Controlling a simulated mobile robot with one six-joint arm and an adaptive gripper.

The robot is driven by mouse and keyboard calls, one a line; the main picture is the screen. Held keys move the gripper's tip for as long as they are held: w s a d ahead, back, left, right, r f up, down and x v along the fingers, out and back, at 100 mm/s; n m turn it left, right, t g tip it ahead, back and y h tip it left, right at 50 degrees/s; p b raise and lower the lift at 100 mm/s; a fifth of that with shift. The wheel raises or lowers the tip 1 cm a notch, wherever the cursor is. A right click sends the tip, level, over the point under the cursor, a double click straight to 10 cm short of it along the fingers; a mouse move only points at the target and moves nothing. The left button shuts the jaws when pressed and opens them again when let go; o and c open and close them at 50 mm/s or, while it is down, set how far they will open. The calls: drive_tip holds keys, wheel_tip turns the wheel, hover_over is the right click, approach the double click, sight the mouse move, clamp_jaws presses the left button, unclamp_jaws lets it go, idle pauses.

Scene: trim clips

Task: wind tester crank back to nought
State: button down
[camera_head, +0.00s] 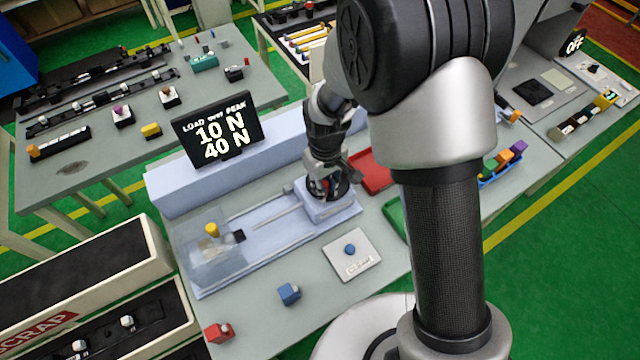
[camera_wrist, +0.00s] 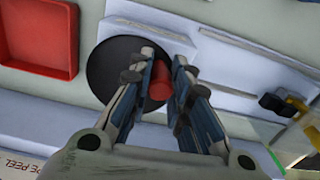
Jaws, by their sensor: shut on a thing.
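The tester is a pale blue bench unit with a long rail (camera_head: 262,222). Its display (camera_head: 218,128) reads LOAD 10 N and PEAK 40 N. The crank is a black disc (camera_wrist: 103,72) with a red knob (camera_wrist: 158,84), at the right end of the rail in the head view. My gripper (camera_wrist: 160,78) is shut on the red knob, one finger on each side. In the head view my gripper (camera_head: 328,185) is over the crank and partly hides it. A clear guarded fixture with a yellow part (camera_head: 211,230) is at the rail's left end.
A red tray (camera_head: 372,172) lies just right of the crank, and it also shows in the wrist view (camera_wrist: 38,72). A plate with a blue button (camera_head: 350,249) is in front. A blue block (camera_head: 289,293) and a red block (camera_head: 219,332) stand near the front edge.

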drive_tip(key=n, duration=0.1)
drive_tip(key=d+n, duration=0.1)
drive_tip(key=n, duration=0.2)
drive_tip(key=shift+w+d+n, duration=0.15)
drive_tip(key=shift+d+n, duration=0.15)
drive_tip(key=shift+d, duration=0.1)
drive_tip(key=shift+w+d+r+n+b, duration=0.15)
drive_tip(key=shift+d+n, duration=0.15)
drive_tip(key=shift+n, duration=0.6)
drive_tip(key=shift+w+d+f+n+b, duration=0.15)
drive_tip(key=shift+d+n, duration=0.15)
drive_tip(key=shift+n, duration=0.6)
drive_tip(key=shift+r, duration=0.1)
drive_tip(key=c, duration=1.5)
unclamp_jaws()
drive_tip(key=shift+o, duration=0.2)
wheel_tip(320, 180, up, 12)
